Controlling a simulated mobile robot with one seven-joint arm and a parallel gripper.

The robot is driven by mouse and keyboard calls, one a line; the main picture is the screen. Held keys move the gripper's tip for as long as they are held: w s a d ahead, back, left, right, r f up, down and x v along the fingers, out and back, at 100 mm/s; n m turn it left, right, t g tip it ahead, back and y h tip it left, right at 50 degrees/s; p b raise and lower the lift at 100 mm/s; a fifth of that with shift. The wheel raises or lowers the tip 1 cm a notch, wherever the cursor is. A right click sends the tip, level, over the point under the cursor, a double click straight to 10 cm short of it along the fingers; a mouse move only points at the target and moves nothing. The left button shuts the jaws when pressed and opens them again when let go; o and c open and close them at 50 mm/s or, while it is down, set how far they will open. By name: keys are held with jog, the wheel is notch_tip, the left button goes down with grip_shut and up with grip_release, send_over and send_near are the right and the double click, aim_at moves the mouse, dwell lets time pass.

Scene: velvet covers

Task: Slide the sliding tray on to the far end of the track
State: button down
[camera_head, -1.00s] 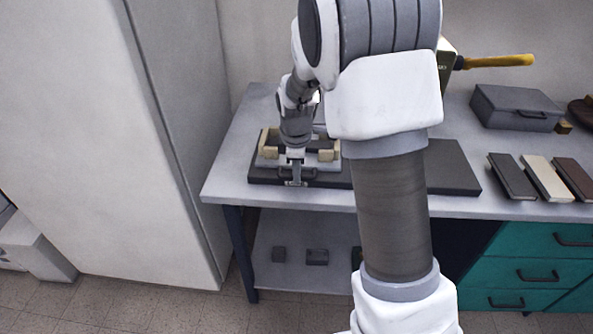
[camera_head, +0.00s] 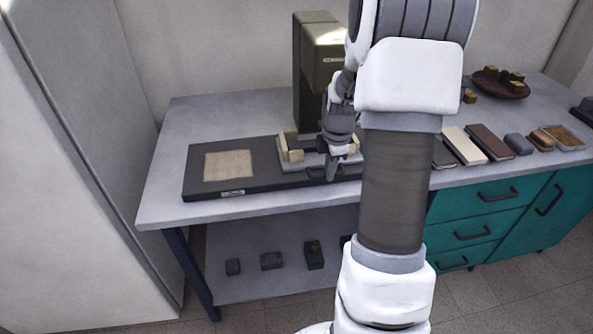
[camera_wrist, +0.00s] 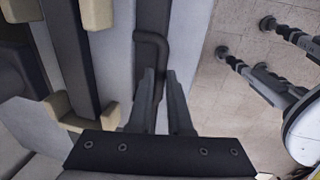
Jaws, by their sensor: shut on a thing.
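The sliding tray (camera_head: 290,158) is a grey plate with cream corner blocks, sitting on the dark track slab (camera_head: 205,184). It is right of the slab's left end; my arm hides the slab's right part. My gripper (camera_head: 331,176) is at the tray's front side, shut on its dark handle. In the wrist view the bent dark handle (camera_wrist: 151,42) runs down to the fingers of my gripper (camera_wrist: 164,78). The tray's cream corner blocks (camera_wrist: 66,112) show to the left there.
A beige square patch (camera_head: 229,165) lies bare on the slab's left part. A dark green machine (camera_head: 315,75) stands behind the tray. Flat books (camera_head: 463,145) lie on the table (camera_head: 165,206) to the right of my arm. The tall pale cabinet (camera_head: 45,170) stands left.

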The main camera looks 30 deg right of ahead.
jog(key=d, duration=0.2)
jog(key=s+d, duration=0.1)
jog(key=d, duration=0.1)
jog(key=s+d, duration=0.1)
jog(key=d, duration=0.2)
jog(key=shift+s+d+p, duration=0.1)
jog(key=shift+s+p, duration=0.15)
jog(key=shift+p, duration=0.05)
jog(key=shift+d, duration=0.1)
jog(key=c, duration=0.8)
grip_release()
jog(key=shift+c, duration=0.2)
jog(key=shift+r, duration=0.2)
notch_tip(320, 180, up, 12)
jog(key=s+p, duration=0.2)
jog(key=shift+a+f, duration=0.25)
jog(key=shift+a, duration=0.1)
